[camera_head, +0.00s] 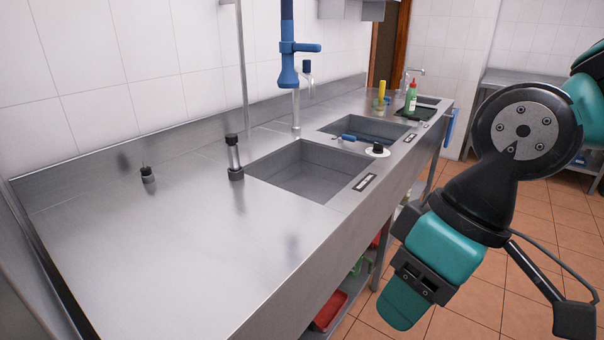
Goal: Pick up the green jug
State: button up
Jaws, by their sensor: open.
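No green thing that I can clearly make out as a jug shows. A green bottle (411,97) with a red top stands at the far end of the steel counter. Another green thing (357,266) is partly hidden on the shelf below, too small to name. My gripper (410,288) is at the lower right, at the end of my teal and black arm, in front of the counter over the floor. It is open and far from the green bottle. I see nothing held in it.
The steel counter (150,245) has two sinks, the nearer one (307,168) at its middle. A dark capped cylinder (235,158) and a small black-topped piece (147,174) stand left of it. A blue tap (289,65) hangs above. A yellow bottle (382,90) stands far back. The near left counter is clear.

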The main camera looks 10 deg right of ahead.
aim_at(356, 270)
jog(key=i, duration=0.4)
jog(key=z, duration=0.7)
jog(key=k, duration=1.2)
jog(key=z, duration=0.5)
jog(key=i, duration=1.45)
jog(key=u, duration=0.55)
jog(key=i, duration=0.55)
jog(key=u, duration=0.35)
